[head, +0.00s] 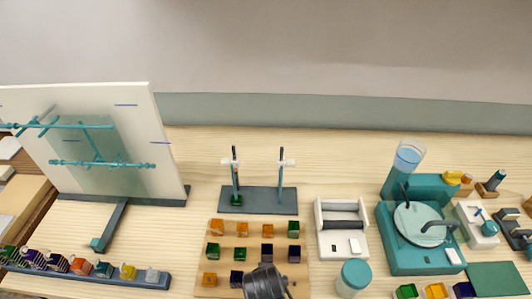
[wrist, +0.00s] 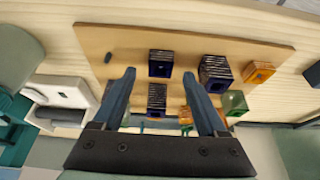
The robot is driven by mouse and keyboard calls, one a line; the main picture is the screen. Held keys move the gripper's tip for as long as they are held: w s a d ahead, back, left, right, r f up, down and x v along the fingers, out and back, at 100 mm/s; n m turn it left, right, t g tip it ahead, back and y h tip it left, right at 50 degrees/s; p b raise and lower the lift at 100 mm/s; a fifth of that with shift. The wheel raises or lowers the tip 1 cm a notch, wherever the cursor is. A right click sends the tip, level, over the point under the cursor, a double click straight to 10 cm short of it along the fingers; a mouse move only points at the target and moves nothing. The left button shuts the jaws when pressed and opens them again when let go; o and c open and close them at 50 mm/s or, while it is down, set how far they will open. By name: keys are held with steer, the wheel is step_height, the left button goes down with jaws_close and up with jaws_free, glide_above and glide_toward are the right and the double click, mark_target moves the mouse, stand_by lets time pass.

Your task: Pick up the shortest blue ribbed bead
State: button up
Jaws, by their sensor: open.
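Dark blue ribbed beads stand on a wooden board (head: 225,265). In the wrist view one (wrist: 161,64) is between and just beyond my fingertips, a second (wrist: 157,98) is between the fingers, and a third (wrist: 215,72), the tallest-looking, is right of the right finger. In the head view blue beads show in the middle row (head: 267,252), at its right end (head: 294,253) and in the front row (head: 237,279). I cannot tell which is shortest. My gripper (wrist: 159,73) is open and empty above the board; its dark wrist (head: 265,283) hides part of the front row.
Orange (wrist: 259,72) and green (wrist: 234,103) beads stand close by. A white holder (head: 342,243) is right of the board, and a dark stand with two upright rods (head: 258,200) is behind it. A rail of beads (head: 150,280) lies left. A teal machine (head: 420,255) stands right.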

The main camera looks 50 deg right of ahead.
steer(key=shift+x, duration=1.1)
steer(key=shift+c, duration=0.3)
jaws_close()
